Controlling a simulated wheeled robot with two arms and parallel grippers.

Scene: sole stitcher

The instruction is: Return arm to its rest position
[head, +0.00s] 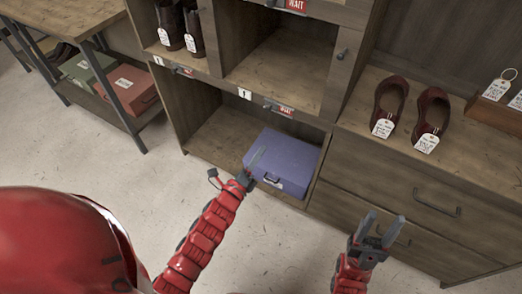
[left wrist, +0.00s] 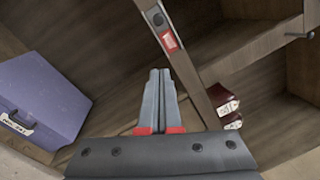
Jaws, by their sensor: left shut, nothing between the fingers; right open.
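My left arm reaches in from the lower left in the head view, and its gripper (head: 257,160) is shut and empty in front of the blue-purple box. In the left wrist view the left gripper's fingers (left wrist: 160,92) are together with nothing between them. My right gripper (head: 378,228) is open and empty at the lower right, in front of the drawers. The blue-purple box (head: 283,150) with a white label lies in the lower compartment of the wooden cabinet. It also shows in the left wrist view (left wrist: 50,97), left of the fingers.
The wooden cabinet (head: 215,135) stands close ahead, with drawers (head: 410,195) at right. Dark red shoes (head: 388,105) with tags stand on its counter, boots (head: 172,25) on a shelf. A side table at left holds a green box (head: 88,68) and a red box (head: 125,88). The floor (head: 70,165) at left is clear.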

